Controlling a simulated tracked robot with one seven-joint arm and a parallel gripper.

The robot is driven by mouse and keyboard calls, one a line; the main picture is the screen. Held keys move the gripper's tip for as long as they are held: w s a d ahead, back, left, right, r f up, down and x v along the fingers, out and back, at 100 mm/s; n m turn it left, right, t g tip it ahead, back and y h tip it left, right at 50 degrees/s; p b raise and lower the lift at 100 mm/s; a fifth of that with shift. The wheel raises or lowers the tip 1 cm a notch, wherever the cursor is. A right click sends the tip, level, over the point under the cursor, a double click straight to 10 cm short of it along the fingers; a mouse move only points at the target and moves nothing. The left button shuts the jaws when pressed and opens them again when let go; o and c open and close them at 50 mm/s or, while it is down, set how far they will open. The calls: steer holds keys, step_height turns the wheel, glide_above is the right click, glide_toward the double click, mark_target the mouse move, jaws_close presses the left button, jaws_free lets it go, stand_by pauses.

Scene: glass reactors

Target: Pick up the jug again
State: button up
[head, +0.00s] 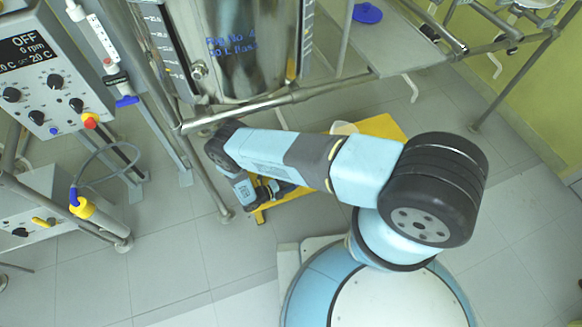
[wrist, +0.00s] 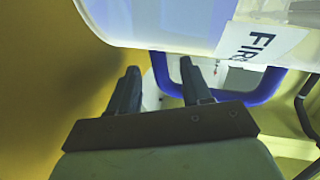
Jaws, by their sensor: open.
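The jug (wrist: 160,22) is a pale translucent vessel across the top of the wrist view, with a white label whose visible letters read "FIR". A blue U-shaped band (wrist: 250,97), seemingly its handle, shows below it. My gripper (wrist: 160,68) is open, with its two dark fingers pointing toward the jug. The left side of the blue band shows between the fingers; I cannot tell whether they touch it. In the head view a small pale part of the jug (head: 344,128) seems to show behind my arm, which hides the rest. My gripper is mostly hidden there too.
A yellow stand (head: 384,125) lies under and behind my arm. A metal frame (head: 290,97) holds a large glass reactor (head: 235,45) just beyond. Control boxes (head: 45,65) and a cable stand at left. Tiled floor (head: 175,265) is clear at lower left.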

steer(key=x, duration=0.4)
steer(key=shift+w+d, duration=0.15)
steer(key=shift+d, duration=0.05)
jaws_close()
steer(key=shift+a, duration=0.1)
stand_by(1.1)
